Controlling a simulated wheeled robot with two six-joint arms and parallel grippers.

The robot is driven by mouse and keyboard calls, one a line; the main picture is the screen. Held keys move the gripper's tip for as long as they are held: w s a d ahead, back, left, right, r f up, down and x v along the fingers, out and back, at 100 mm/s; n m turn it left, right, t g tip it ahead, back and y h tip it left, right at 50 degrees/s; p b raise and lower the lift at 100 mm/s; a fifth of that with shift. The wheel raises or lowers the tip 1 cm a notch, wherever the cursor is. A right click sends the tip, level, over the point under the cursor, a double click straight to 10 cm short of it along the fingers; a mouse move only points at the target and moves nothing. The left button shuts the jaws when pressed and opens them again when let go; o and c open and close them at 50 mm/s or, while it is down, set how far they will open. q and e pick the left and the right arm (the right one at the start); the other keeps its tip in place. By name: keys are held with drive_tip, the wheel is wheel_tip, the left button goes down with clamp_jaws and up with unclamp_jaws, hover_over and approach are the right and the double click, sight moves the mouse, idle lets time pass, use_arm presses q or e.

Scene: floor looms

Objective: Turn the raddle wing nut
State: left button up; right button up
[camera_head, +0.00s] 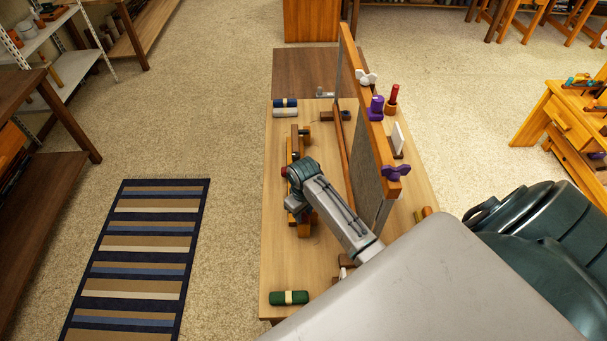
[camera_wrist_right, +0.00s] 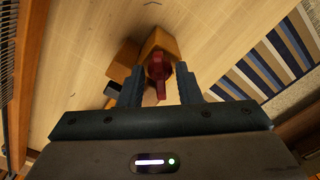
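A dark red wing nut (camera_wrist_right: 158,70) sits on a wooden block (camera_wrist_right: 160,43) in the right wrist view. In the head view a small red part (camera_head: 284,171) shows at the tip of my right gripper (camera_head: 290,185), beside a wooden bar stand (camera_head: 294,147). My right gripper is open, its dark fingers on either side of the red nut in the wrist view (camera_wrist_right: 158,86); I cannot tell whether they touch it. The gripper hides part of the stand. My left gripper is not in view.
Yarn rolls (camera_head: 289,298) lie on the table (camera_head: 285,250). A striped rug (camera_head: 140,250) lies on the floor left.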

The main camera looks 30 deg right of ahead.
drive_tip(key=shift+c, duration=0.6)
clamp_jaws()
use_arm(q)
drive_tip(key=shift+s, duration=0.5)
